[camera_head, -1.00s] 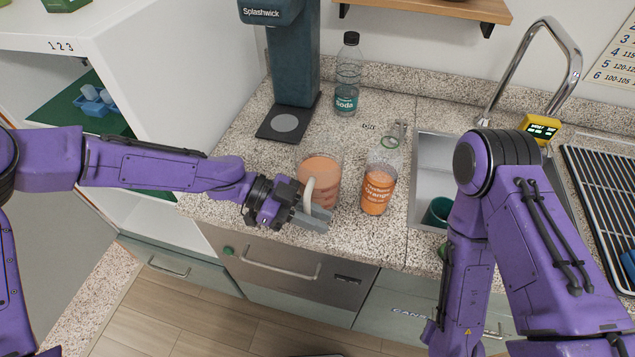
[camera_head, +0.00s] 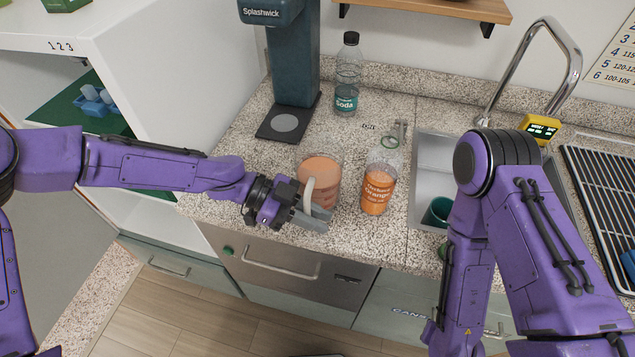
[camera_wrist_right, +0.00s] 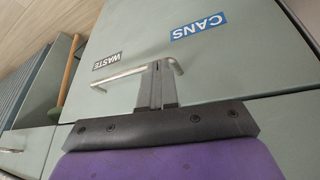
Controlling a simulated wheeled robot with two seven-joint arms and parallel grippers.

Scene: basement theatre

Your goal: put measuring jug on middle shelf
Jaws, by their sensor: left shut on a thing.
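The measuring jug (camera_head: 324,172) is clear, holds orange-pink liquid and stands upright at the counter's front edge. My left gripper (camera_head: 316,214) is shut on its pale handle, at the jug's left front side. The white shelf unit (camera_head: 165,75) stands at the left. Its middle shelf has a green surface (camera_head: 62,112) with a blue holder (camera_head: 95,100) on it. My left arm crosses in front of the lower part of the unit. My right gripper (camera_wrist_right: 157,85) shows in the right wrist view, shut and empty, in front of a cabinet handle.
An orange-labelled bottle (camera_head: 377,188) stands close right of the jug. A soda bottle (camera_head: 347,75) and a dark Splashwick machine (camera_head: 292,70) stand behind. The sink (camera_head: 432,165) with a green cup (camera_head: 438,212) is further right. The counter left of the jug is clear.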

